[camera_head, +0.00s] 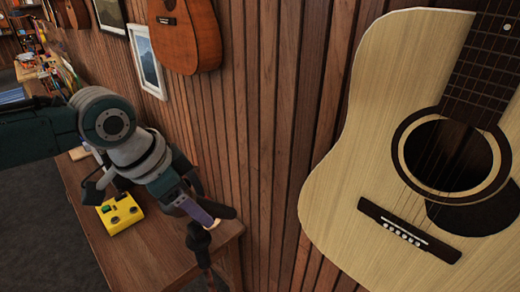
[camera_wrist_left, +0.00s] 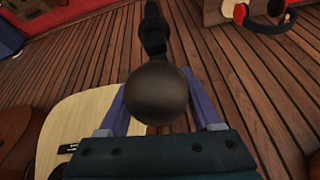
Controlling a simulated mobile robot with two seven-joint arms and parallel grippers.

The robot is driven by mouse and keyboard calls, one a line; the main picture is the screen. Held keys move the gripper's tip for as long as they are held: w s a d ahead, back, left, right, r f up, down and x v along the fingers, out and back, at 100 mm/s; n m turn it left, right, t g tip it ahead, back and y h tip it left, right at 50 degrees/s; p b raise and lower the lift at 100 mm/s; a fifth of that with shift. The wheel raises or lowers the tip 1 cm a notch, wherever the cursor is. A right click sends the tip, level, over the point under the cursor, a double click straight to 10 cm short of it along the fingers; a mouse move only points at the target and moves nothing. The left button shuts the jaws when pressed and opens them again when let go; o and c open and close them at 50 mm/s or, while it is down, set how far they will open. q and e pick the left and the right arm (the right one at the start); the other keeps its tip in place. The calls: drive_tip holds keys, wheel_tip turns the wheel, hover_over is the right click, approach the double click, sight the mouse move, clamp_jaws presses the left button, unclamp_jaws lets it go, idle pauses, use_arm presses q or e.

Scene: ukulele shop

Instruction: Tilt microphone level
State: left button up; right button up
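The microphone (camera_head: 199,238) is dark with a rounded head, near the right end of the wooden table in the head view. My left gripper (camera_head: 200,214) is right at it, with a purple finger just above its head. In the left wrist view the round microphone head (camera_wrist_left: 158,94) lies between the two purple fingers of my left gripper (camera_wrist_left: 160,112), with its dark body and stand running up the picture. The fingers are about as far apart as the head is wide. The head covers their inner edges, so contact cannot be told. My right gripper is not in view.
A yellow pedal box (camera_head: 122,213) stands on the wooden table (camera_head: 150,262), left of the microphone. A slatted wood wall (camera_head: 265,120) rises close behind the gripper. A large pale guitar (camera_head: 345,180) hangs at the right; a brown ukulele (camera_head: 186,38) and framed pictures hang above.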

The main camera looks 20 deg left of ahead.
use_arm(q)
drive_tip(key=shift+a, duration=0.15)
clamp_jaws()
idle(0.4)
